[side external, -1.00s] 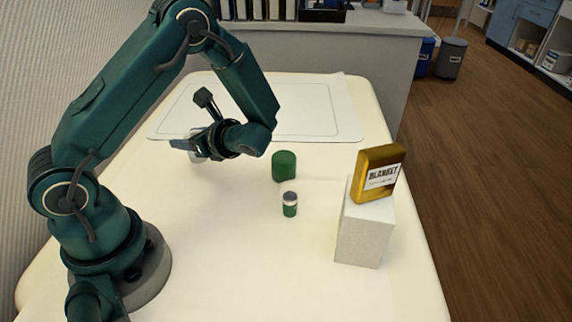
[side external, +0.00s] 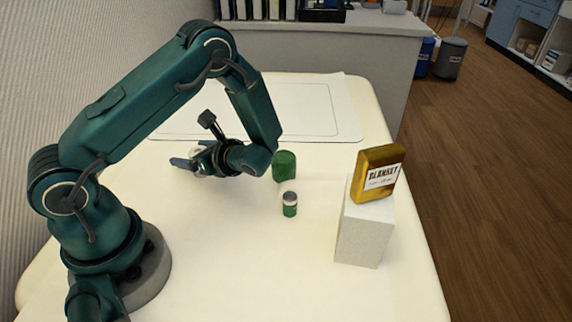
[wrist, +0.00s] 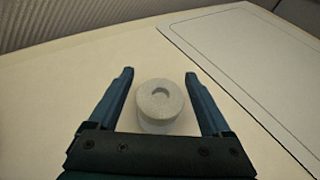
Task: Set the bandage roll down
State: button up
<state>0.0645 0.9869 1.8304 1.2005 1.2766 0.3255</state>
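The bandage roll (wrist: 160,101) is white, with a round hole in its top face. In the wrist view it stands upright between the two fingers of my gripper (wrist: 158,76), with a gap on both sides. My gripper is open around it and does not appear to touch it. In the side view my gripper (side external: 186,163) is low over the left part of the table and hides most of the roll. The exact contact of the roll with the table is hard to see.
A green rounded block (side external: 285,165) and a small green jar with a grey lid (side external: 290,205) stand right of my gripper. A gold blanket pack (side external: 377,173) rests on a white block (side external: 364,230) at the right. A white outlined mat (side external: 318,110) lies at the back.

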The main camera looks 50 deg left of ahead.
jog(key=shift+r, duration=0.15)
jog(key=v, duration=1.1)
jog(key=shift+d+r, duration=0.15)
jog(key=shift+d, duration=0.2)
jog(key=shift+s+d+r+n+h, duration=0.2)
jog(key=shift+s+r+n+h, duration=0.1)
jog(key=shift+r+n+h, duration=0.25)
jog(key=s+d+r+n+t+h, duration=0.6)
jog(key=d+r+n+t+h, duration=0.2)
jog(key=n+h, duration=0.4)
jog(key=d+n, duration=0.1)
jog(key=n, duration=0.1)
jog(key=shift+s+d+r+n, duration=0.15)
jog(key=shift+s+r+n, duration=0.2)
